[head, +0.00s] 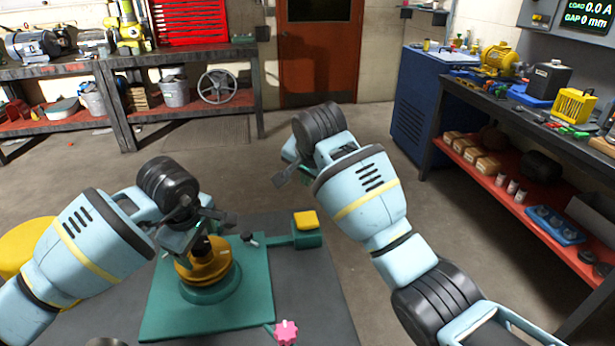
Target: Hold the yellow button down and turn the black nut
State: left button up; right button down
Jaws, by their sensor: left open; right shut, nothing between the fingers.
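The yellow button (305,220) sits on a green block at the right of the green base plate (163,322). My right gripper (281,181) is shut and empty, above and a little left of the button, apart from it. A brass-coloured round part (206,264) stands on the plate. The black nut (202,246) seems to be the dark piece on its top, partly hidden by my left gripper. My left gripper (204,230) is open, with its fingers just over the nut; I cannot tell whether they touch it.
A pink knob (286,332) is at the plate's front edge, and a small lever (249,239) lies between the brass part and button. The grey table (325,300) is bare right of the plate. A yellow round object (22,246) stands at left. Workbenches line the room.

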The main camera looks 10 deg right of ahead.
send_over(307, 220)
jog(key=shift+s+f, duration=0.25)
jog(key=shift+f, duration=1.3)
jog(key=shift+s+f, duration=0.2)
jog(key=shift+f, duration=1.3)
jog(key=shift+f, duration=0.1)
jog(key=shift+f, duration=2.75)
pick_arm(q)
jog(key=c, duration=0.9)
pick_arm(e)
jog(key=shift+s+f, duration=0.1)
pick_arm(q)
jog(key=m+h, duration=0.1)
jog(key=m, duration=0.2)
jog(key=shift+a, duration=0.15)
jog(key=m+h, duration=0.1)
jog(key=m, duration=0.3)
jog(key=shift+w+g, duration=0.1)
jog(key=shift+g, duration=0.2)
jog(key=m, duration=0.4)
jog(key=shift+w+a+r+g+h, duration=0.1)
jog(key=shift+g+h, duration=0.3)
jog(key=shift+w+r+m+g+h, duration=0.1)
jog(key=shift+m+g+h, duration=0.3)
jog(key=shift+m, duration=1.6)
